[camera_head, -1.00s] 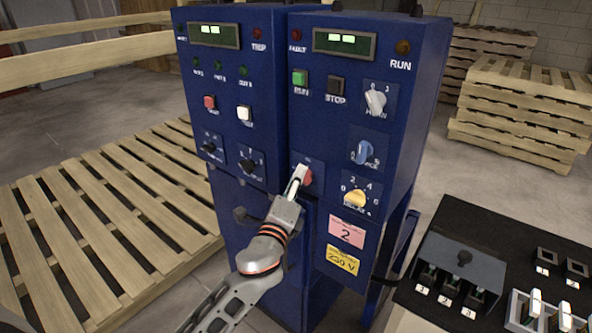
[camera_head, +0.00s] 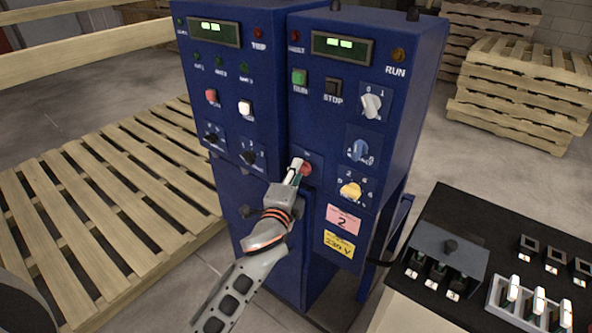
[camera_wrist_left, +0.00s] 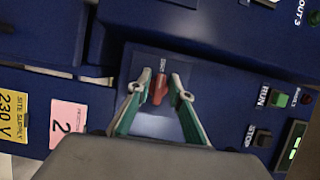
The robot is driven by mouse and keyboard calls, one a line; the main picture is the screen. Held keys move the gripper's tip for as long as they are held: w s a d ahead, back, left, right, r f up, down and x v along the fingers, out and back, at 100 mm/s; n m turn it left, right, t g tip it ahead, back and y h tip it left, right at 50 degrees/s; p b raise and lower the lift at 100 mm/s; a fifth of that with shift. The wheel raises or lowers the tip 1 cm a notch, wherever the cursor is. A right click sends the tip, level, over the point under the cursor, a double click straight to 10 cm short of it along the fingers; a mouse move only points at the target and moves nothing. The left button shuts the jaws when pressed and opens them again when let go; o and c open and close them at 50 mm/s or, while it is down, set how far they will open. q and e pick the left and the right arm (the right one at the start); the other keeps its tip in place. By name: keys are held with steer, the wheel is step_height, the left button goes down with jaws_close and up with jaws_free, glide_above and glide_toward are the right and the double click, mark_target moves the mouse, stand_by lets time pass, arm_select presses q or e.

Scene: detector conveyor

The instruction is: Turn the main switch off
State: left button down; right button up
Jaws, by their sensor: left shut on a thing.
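A red rotary handle (camera_head: 305,169) sits on a small plate on the front of the right blue cabinet (camera_head: 408,120). My left gripper (camera_head: 297,168) reaches it from below. In the left wrist view the red handle (camera_wrist_left: 158,88) stands between the two fingers of my left gripper (camera_wrist_left: 165,88), which are shut on it. The handle lies a little slanted there; its small label is hard to read. A pale grey knob (camera_head: 371,105) with 0 and 1 marks sits higher on the same cabinet, untouched. My right gripper is not in view.
A blue knob (camera_head: 360,151) and a yellow knob (camera_head: 350,190) are to the right of the gripper. The left cabinet stands close beside. A wooden pallet (camera_head: 120,200) lies left. A black-topped table (camera_head: 490,235) with fuse holders stands right.

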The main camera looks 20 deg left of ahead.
arm_select(q)
steer(key=c, duration=2.1)
jaws_free()
steer(key=s, duration=1.2)
steer(key=shift+d, duration=0.35)
steer(key=s+a+f+n+g+h, duration=0.1)
steer(key=s+f+n+g, duration=0.1)
steer(key=s+f+n, duration=0.2)
steer(key=s+f+n+g+h, duration=0.1)
steer(key=s+f+n+g, duration=0.2)
steer(key=s+f, duration=0.7)
steer(key=s+a+f+n+g+h, duration=0.1)
steer(key=s+f+n, duration=0.5)
steer(key=f, duration=1)
steer(key=shift+s+a+f+g, duration=0.25)
steer(key=shift+s+a+g, duration=0.05)
steer(key=shift+s+g, duration=0.5)
